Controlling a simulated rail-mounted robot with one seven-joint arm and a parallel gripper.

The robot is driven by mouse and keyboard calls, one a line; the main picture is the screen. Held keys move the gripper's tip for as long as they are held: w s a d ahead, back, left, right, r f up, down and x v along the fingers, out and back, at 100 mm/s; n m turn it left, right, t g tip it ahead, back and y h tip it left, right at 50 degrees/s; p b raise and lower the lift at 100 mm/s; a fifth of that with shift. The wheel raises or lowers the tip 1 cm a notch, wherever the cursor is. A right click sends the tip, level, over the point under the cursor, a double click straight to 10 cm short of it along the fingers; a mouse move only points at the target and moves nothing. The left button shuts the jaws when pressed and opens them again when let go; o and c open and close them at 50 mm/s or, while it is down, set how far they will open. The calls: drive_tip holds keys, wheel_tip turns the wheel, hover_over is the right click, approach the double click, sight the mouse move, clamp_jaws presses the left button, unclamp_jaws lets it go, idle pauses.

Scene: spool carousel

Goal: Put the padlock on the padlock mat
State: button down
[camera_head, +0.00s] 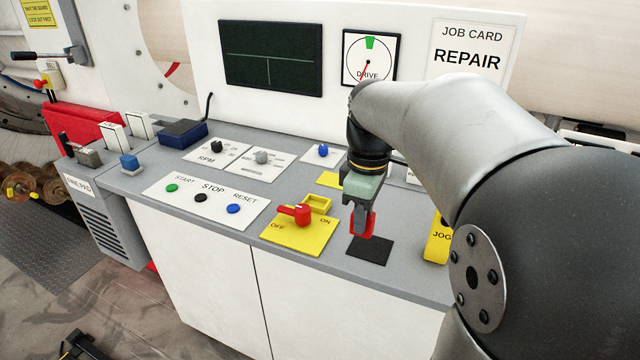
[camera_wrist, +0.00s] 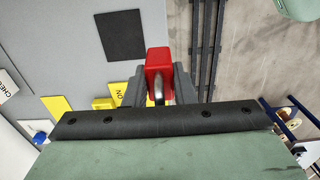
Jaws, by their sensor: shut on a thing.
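The red padlock (camera_wrist: 158,58) is between the fingers of my gripper (camera_wrist: 155,84), its silver shackle toward the wrist camera. In the head view, my gripper (camera_head: 362,208) holds the padlock (camera_head: 369,227) in the air over the counter, its lower end overlapping the back edge of the black square mat (camera_head: 371,252). In the wrist view, the mat (camera_wrist: 121,34) is bare and lies up and left of the padlock, with the two apart in the picture. The exact height is hard to tell.
A yellow OFF/ON plate with a red switch (camera_head: 297,213) is left of the mat. A yellow JOG box (camera_head: 438,243) is to the right, partly hidden by my arm. A yellow square (camera_head: 330,180) lies behind. The counter's front edge is close to the mat.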

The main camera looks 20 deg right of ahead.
drive_tip(key=w+d+f, duration=0.1)
drive_tip(key=f, duration=0.1)
drive_tip(key=w+d+f, duration=0.3)
drive_tip(key=f, duration=0.1)
drive_tip(key=shift+w+d+p, duration=0.2)
drive_tip(key=shift+d+p, duration=0.15)
drive_tip(key=shift+w+d+f, duration=0.1)
drive_tip(key=shift+f, duration=0.85)
drive_tip(key=shift+w+d+f, duration=0.1)
drive_tip(key=shift+f, duration=0.85)
drive_tip(key=shift+f, duration=0.15)
drive_tip(key=c, duration=1.2)
unclamp_jaws()
